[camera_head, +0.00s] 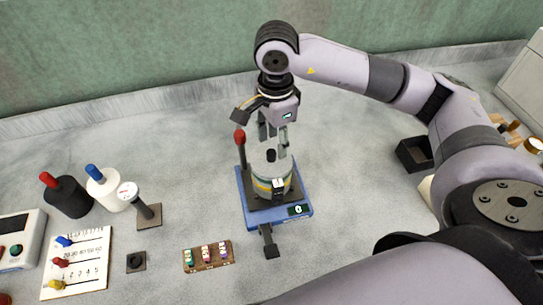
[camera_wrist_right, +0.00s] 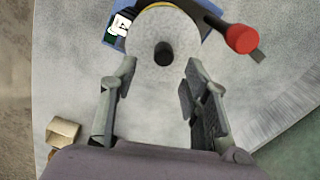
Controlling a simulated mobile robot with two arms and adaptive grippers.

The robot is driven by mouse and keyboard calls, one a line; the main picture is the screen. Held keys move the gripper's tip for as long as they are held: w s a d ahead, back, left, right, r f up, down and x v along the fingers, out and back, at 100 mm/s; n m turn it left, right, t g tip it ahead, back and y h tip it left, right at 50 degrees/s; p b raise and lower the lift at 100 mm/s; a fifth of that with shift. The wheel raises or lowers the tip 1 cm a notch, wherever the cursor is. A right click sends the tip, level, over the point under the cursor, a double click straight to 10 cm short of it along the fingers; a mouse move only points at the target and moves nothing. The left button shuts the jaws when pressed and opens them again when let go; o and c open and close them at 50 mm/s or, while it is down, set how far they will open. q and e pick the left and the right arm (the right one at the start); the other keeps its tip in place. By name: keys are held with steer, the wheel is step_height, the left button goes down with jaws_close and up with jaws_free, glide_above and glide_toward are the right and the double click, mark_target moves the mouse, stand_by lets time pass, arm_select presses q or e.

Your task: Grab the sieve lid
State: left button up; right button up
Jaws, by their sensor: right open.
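The sieve lid (camera_wrist_right: 178,30) is a pale round disc with a dark knob (camera_wrist_right: 163,53) in its middle, in the right wrist view. It tops the cylindrical sieve stack (camera_head: 272,176) on the blue shaker base (camera_head: 249,211) in the head view, where the knob (camera_head: 271,155) also shows. My right gripper (camera_head: 272,143) is open above the lid, its fingers pointing down. In the right wrist view its two fingers (camera_wrist_right: 158,78) stand apart on either side of the knob's line, with nothing between them. My left gripper is not in view.
A red-topped lever (camera_head: 240,136) stands beside the stack, close to my right gripper. Black and white bottles (camera_head: 103,188), a dial gauge (camera_head: 129,192), a small vial rack (camera_head: 208,256) and a numbered board (camera_head: 77,262) lie left. A dark open box (camera_head: 414,154) lies right.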

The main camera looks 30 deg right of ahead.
mark_target(271, 152)
steer(key=f+p, duration=0.2)
steer(key=f, duration=0.1)
steer(key=shift+w+a+f, duration=0.15)
steer(key=shift+a+f, duration=0.15)
steer(key=shift+a, duration=0.1)
steer(key=shift+f, duration=0.45)
steer(key=shift+c, duration=0.2)
jaws_close()
